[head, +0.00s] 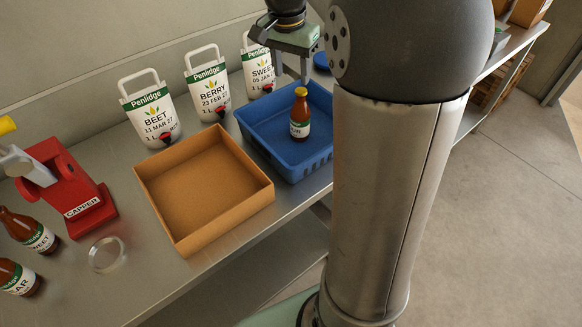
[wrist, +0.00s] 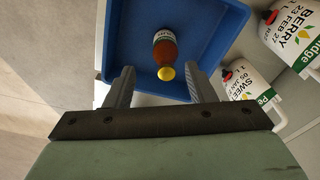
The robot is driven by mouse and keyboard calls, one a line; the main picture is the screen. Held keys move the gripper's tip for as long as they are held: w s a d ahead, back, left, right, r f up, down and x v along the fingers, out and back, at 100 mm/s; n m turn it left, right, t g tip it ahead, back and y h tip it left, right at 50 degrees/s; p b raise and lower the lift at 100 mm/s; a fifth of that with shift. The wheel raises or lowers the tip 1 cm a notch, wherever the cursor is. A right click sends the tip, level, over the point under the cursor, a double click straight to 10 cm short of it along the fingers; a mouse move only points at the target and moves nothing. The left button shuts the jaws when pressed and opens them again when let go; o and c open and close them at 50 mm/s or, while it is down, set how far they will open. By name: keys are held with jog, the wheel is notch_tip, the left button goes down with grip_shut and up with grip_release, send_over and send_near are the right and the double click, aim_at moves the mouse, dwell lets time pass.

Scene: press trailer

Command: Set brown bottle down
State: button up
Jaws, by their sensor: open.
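The brown bottle (head: 300,114) has a yellow cap and a white and green label, and it stands upright in the blue tray (head: 318,158). In the wrist view the bottle (wrist: 164,50) is seen from above at an angle inside the blue tray (wrist: 218,22), with its cap towards me. The bottle is clear of the fingers.
An empty cardboard box (head: 205,190) stands left of the tray. White Penlidge pouches labelled BEET (head: 152,115), BERRY (head: 208,85) and SWEET (head: 258,68) line the wall.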

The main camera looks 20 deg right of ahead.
jog(key=s+a+f+n, duration=0.3)
jog(key=s+f, duration=0.1)
jog(key=s, duration=0.3)
jog(key=s+a+f+n, duration=0.4)
jog(key=s, duration=0.4)
jog(key=s+a+f+n+y, duration=0.1)
jog(key=s+a+f+n, duration=0.3)
jog(key=s, duration=0.4)
jog(key=shift+s+f, duration=0.15)
